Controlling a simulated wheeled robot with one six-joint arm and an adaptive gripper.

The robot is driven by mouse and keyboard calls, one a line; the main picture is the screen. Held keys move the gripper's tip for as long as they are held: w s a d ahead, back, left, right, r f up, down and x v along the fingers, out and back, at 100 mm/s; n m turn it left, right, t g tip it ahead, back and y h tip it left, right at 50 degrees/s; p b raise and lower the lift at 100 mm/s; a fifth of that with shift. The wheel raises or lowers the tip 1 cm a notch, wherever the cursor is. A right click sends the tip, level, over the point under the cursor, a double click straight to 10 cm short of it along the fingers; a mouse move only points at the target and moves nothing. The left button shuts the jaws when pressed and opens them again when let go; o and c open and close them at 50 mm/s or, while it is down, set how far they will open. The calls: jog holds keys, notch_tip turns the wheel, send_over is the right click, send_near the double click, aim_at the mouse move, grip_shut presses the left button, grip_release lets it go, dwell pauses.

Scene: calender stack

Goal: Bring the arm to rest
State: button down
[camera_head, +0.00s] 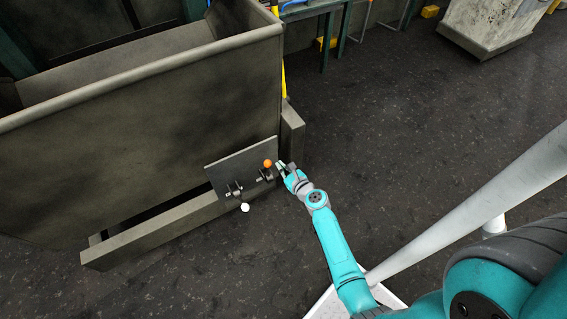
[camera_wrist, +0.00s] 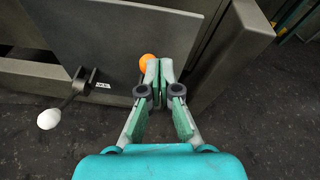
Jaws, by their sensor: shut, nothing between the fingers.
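My gripper (camera_head: 281,166) is at the end of the outstretched teal arm, in front of a grey panel on the machine. In the wrist view my gripper (camera_wrist: 158,72) has its fingertips together with nothing between them. An orange knob (camera_head: 268,163) is just left of the fingertips; in the wrist view the orange knob (camera_wrist: 147,62) is partly hidden behind them. I cannot tell whether the fingers touch it. A white knob (camera_head: 245,207) on a dark lever hangs lower left, and it also shows in the wrist view (camera_wrist: 48,119), clear of my gripper.
The grey panel (camera_head: 226,166) is mounted on a large grey machine (camera_head: 150,130) with a low base beam (camera_head: 180,222). A pale block (camera_head: 487,25) stands at the back right. Dark floor (camera_head: 400,130) right of the machine is open.

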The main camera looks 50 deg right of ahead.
jog(key=shift+s+r, duration=0.25)
jog(key=shift+r, duration=0.65)
jog(key=shift+s+r, duration=0.2)
jog(key=shift+r, duration=0.7)
jog(key=s+a+r+n+g, duration=0.1)
jog(key=s+a+n, duration=0.7)
jog(key=s, duration=0.3)
jog(key=s+a+r+n, duration=0.1)
jog(key=s+a+n, duration=0.75)
jog(key=s, duration=0.25)
jog(key=s+a+r+n+y, duration=0.1)
jog(key=s+a+r+n, duration=0.2)
jog(key=s+r+n, duration=0.5)
jog(key=s+a+r+n+t+y, duration=0.1)
jog(key=s+a+r+n+y, duration=0.1)
jog(key=s+a+r+n, duration=0.2)
jog(key=s+r+n, duration=0.3)
jog(key=r+n, duration=0.5)
jog(key=shift+s+a, duration=0.2)
jog(key=shift+s, duration=0.2)
jog(key=shift+r, duration=0.1)
